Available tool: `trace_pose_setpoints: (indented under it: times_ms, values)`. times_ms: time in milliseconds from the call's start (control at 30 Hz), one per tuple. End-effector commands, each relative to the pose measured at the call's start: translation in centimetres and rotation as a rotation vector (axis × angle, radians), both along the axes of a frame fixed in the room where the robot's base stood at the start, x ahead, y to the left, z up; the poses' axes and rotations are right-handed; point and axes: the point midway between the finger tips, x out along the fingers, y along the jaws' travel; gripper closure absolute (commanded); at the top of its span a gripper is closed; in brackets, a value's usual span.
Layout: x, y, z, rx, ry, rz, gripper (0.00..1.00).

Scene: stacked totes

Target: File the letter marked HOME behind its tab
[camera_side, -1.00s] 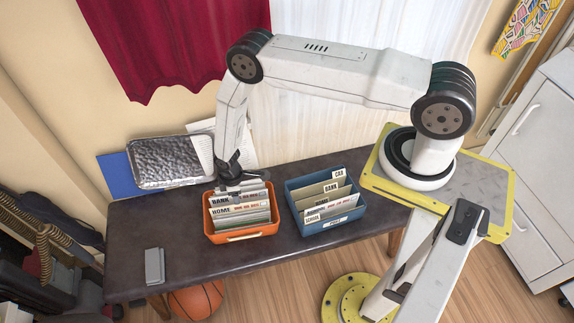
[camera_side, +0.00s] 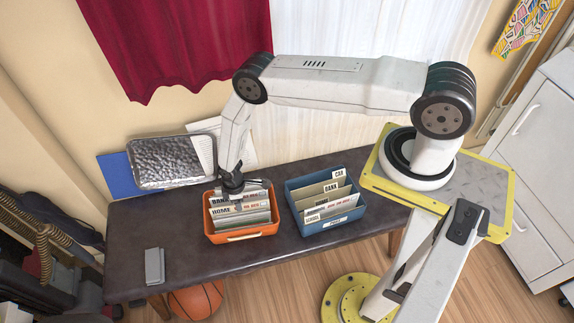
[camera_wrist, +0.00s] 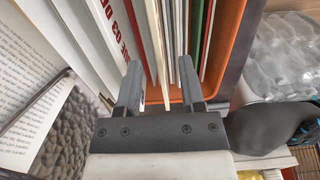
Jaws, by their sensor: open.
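An orange tote (camera_side: 243,231) on the dark table holds several upright letters. The letter marked HOME (camera_side: 222,211) stands in it, in front of one marked BANK (camera_side: 220,199). A blue tote (camera_side: 327,222) to the right holds tabs for CAR (camera_side: 338,174), BANK (camera_side: 331,187) and others; the HOME tab there is hard to read. My gripper (camera_side: 237,198) is over the orange tote, pointing down at the letters. In the wrist view, my gripper (camera_wrist: 162,88) is open, with the edges of several letters between and around its fingers. I cannot tell whether it touches any.
A grey metal tray (camera_side: 165,162) leans at the back left, beside papers and a blue folder (camera_side: 118,176). A small grey object (camera_side: 154,266) lies at the table's front left. The table between that object and the orange tote is clear.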

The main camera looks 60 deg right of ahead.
Motion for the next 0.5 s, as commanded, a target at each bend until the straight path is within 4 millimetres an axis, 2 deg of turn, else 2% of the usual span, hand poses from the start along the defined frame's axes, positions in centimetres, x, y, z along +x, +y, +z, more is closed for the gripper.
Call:
trace_pose_setpoints:
  times_ms: [200, 500]
  values:
    - [0.0, -0.1, -2.1, -0.001, -0.001, 0.0, 0.5]
    - [0.0, -0.1, -3.2, -0.002, -0.003, 0.0, 0.5]
